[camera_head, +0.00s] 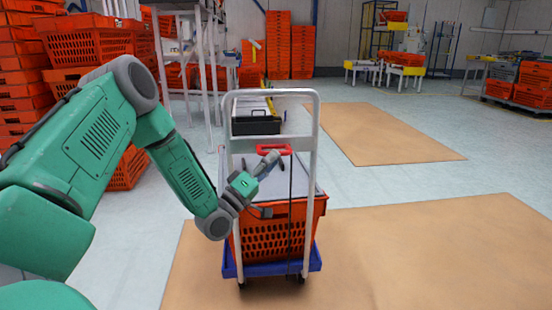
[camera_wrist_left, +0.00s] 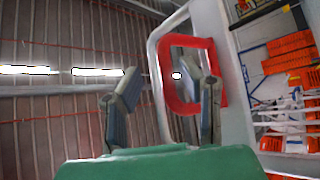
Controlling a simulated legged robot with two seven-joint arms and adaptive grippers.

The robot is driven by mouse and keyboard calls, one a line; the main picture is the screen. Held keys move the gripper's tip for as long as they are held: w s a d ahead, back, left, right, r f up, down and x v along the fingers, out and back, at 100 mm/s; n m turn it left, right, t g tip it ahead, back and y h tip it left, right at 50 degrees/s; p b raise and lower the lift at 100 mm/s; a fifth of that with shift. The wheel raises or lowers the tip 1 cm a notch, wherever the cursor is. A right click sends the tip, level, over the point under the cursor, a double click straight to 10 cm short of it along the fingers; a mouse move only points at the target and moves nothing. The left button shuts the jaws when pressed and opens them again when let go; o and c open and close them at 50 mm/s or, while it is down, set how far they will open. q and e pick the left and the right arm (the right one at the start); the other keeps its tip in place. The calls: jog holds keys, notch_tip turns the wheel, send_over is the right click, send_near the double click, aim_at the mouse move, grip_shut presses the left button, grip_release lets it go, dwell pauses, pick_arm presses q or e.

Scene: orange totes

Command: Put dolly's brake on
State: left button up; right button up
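The dolly (camera_head: 313,150) has a tall pale tubular handle frame and a blue base (camera_head: 315,258), and carries an orange tote (camera_head: 270,238). A red brake handle (camera_head: 273,149) sits on the frame's crossbar. In the left wrist view the red handle (camera_wrist_left: 166,75) is a loop beside the pale frame tube. My left gripper (camera_head: 272,186) is open and empty at the near side of the frame, just below the red handle. In the left wrist view its two fingers (camera_wrist_left: 165,92) are spread, and the right finger overlaps the loop; I cannot tell whether they touch. My right gripper is not in view.
Stacked orange totes (camera_head: 88,45) and a pale rack stand at the left. A brown floor mat (camera_head: 400,260) lies under and right of the dolly, and another (camera_head: 380,135) lies farther back. A dark box (camera_head: 256,125) is behind the frame.

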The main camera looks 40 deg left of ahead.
pick_arm(q)
jog(key=v, duration=1)
jog(key=shift+s+f, duration=0.15)
jog(key=shift+d, duration=0.1)
jog(key=d+f+m+g+h, duration=0.1)
jog(key=d+f+m+g, duration=0.5)
jog(key=d+f+g, duration=0.65)
jog(key=s+d+f+m+g, duration=0.1)
jog(key=s+d+f+g, duration=0.1)
jog(key=s+d+f, duration=0.3)
jog(key=s+d+f+m+g, duration=0.1)
jog(key=s+d+f, duration=0.1)
jog(key=f, duration=0.5)
jog(key=s+d+f+m+g+y, duration=0.1)
jog(key=s+f+m+g, duration=0.15)
jog(key=s, duration=0.55)
jog(key=s+d+f+m+g+y, duration=0.15)
jog(key=s+g, duration=0.25)
jog(key=s, duration=0.4)
notch_tip(320, 180, up, 16)
jog(key=s+p, duration=0.1)
jog(key=p, duration=1.5)
jog(key=shift+a+n+g, duration=0.3)
jog(key=shift+a+g, duration=0.1)
jog(key=shift+s+f, duration=0.1)
